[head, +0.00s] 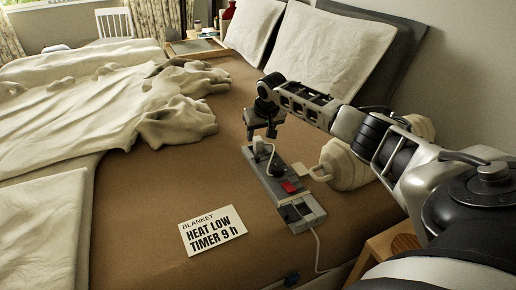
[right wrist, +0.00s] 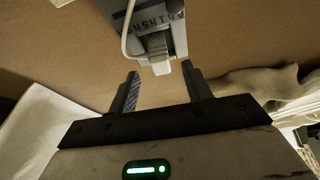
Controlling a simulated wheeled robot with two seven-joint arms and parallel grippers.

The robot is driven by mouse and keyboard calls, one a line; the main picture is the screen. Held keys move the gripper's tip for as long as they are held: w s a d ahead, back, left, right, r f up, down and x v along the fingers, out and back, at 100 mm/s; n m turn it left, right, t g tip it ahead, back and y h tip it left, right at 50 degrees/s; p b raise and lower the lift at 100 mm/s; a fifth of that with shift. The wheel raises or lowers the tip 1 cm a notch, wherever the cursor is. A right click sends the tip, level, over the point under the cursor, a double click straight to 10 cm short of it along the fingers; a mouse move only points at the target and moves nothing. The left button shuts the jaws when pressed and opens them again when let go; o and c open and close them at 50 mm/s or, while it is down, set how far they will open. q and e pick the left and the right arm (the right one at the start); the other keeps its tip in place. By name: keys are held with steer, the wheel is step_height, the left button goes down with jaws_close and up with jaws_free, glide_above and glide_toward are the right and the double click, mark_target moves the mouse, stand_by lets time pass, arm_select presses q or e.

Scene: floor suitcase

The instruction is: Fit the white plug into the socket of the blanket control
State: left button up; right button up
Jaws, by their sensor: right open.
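The blanket control (head: 298,212) is a long grey box with a red switch, lying on the brown bed sheet. The white plug (head: 259,141) is at its far end, with a white cord looping down beside it. My right gripper (head: 262,132) is just above and beyond that end. In the right wrist view its two fingers (right wrist: 163,86) are apart with nothing between them. There the pale plug (right wrist: 159,56) shows at the end of the control (right wrist: 150,15), just beyond the fingertips. How deep the plug sits in the socket cannot be told. My left gripper is not in view.
A card (head: 212,231) reading "BLANKET HEAT LOW TIMER 9 h" lies left of the control. A rumpled cream blanket (head: 90,110) covers the bed's left. Pillows (head: 325,55) lean behind my right arm. A cream rounded object (head: 343,166) is right of the control.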

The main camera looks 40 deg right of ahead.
mark_target(259, 139)
steer(key=b+x, duration=0.1)
steer(key=x, duration=0.2)
steer(key=shift+s+a+f, duration=0.1)
steer(key=shift+w+f, duration=0.2)
steer(key=shift+f, duration=0.2)
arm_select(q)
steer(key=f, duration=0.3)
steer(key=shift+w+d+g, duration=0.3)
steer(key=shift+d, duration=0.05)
arm_select(e)
steer(key=c, duration=0.9)
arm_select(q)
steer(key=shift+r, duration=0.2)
arm_select(e)
jaws_close()
steer(key=shift+r, duration=0.1)
